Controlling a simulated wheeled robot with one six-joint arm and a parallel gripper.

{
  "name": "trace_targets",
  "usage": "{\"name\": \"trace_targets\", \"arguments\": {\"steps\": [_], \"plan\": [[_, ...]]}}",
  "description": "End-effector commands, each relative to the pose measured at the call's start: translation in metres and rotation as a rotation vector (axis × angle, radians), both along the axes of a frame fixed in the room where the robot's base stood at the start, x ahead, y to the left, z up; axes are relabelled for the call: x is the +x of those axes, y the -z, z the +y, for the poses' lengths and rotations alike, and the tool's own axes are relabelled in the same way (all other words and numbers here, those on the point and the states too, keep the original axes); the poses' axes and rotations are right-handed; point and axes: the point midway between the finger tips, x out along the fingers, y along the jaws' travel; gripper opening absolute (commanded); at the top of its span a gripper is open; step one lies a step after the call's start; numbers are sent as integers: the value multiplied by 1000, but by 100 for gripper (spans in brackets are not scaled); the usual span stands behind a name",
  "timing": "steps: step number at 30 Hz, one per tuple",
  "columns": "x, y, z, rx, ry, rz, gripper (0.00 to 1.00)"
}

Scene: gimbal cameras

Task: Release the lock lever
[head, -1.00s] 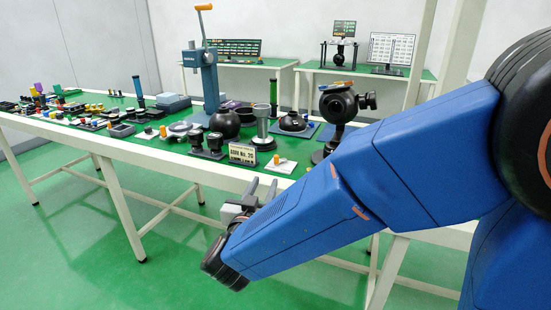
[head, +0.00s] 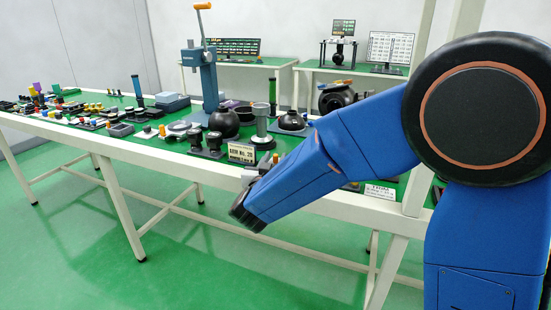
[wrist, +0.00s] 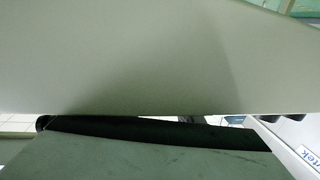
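A black ball-shaped gimbal head (head: 332,99) stands on the green-topped table, behind my raised arm. An orange lever-like piece (head: 346,82) shows at its top. The arm hides its lower part, and I cannot tell for sure which part is the lock lever. The fingers cannot be made out in the wrist view, where a large pale surface (wrist: 130,55) fills most of the picture.
The table's white front rail (head: 130,152) is close to my gripper. Green floor lies free at the front left.

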Motion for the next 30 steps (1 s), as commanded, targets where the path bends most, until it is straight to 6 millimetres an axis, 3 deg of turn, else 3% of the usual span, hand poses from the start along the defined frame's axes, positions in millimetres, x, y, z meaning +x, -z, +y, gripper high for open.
{"name": "trace_targets", "arguments": {"steps": [5,14,18,30], "plan": [[11,0,-2,0,1,0,33],[12,0,-2,0,0,0,33],[12,0,-2,0,0,0,0],[15,0,1,0,93,-2,0]]}}
